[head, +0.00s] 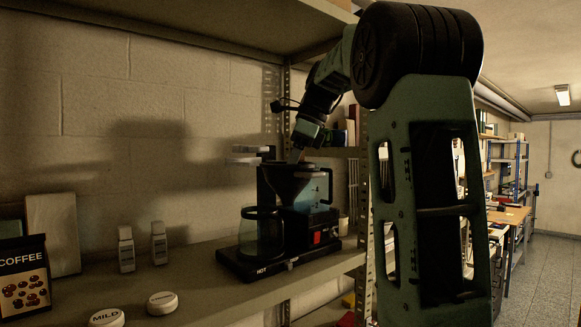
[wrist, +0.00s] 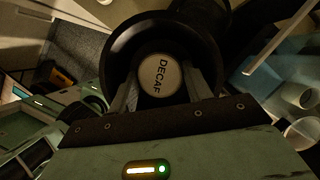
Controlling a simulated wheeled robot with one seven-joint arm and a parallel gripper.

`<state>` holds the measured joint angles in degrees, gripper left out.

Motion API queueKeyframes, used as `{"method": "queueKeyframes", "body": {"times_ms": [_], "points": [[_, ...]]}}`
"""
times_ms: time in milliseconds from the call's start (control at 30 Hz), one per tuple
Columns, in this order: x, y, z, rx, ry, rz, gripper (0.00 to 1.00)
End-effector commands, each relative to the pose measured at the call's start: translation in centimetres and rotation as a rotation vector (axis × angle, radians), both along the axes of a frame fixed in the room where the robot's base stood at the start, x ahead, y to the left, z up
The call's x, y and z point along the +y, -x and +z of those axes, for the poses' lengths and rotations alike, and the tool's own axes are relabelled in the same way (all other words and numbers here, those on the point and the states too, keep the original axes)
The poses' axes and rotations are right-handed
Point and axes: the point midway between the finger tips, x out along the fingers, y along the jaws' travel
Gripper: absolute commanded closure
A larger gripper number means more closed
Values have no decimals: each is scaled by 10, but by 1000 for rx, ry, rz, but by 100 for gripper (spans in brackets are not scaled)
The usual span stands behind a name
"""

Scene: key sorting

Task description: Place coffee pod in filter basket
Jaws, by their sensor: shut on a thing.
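The coffee pod (wrist: 159,75) is a round pale disc marked DECAF. It shows in the wrist view between the two fingers of my gripper (wrist: 162,84), which is shut on it. Behind it opens the round black filter basket (wrist: 160,34), with the pod within its rim outline. In the head view the filter basket (head: 294,178) is a dark funnel on the coffee maker. My gripper (head: 297,155) points down into its top opening. The held pod is hidden there, and I cannot tell whether it touches the basket floor.
The coffee maker (head: 328,238) stands on the shelf (head: 210,290), with a glass carafe (head: 262,232) at its left. A MILD pod (head: 106,318) and another pod (head: 162,302) lie at front left. Two small white containers (head: 126,249) and a coffee bag (head: 24,277) stand farther left.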

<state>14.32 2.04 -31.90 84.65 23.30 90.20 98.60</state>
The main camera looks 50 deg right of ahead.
Motion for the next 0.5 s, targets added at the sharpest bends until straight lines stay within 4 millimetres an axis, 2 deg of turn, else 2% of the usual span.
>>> {"method": "queueKeyframes", "body": {"times_ms": [333,500], "points": [[0,0,1,0,0,0,42],[-4,3,13,-2,1,-2,42]]}}
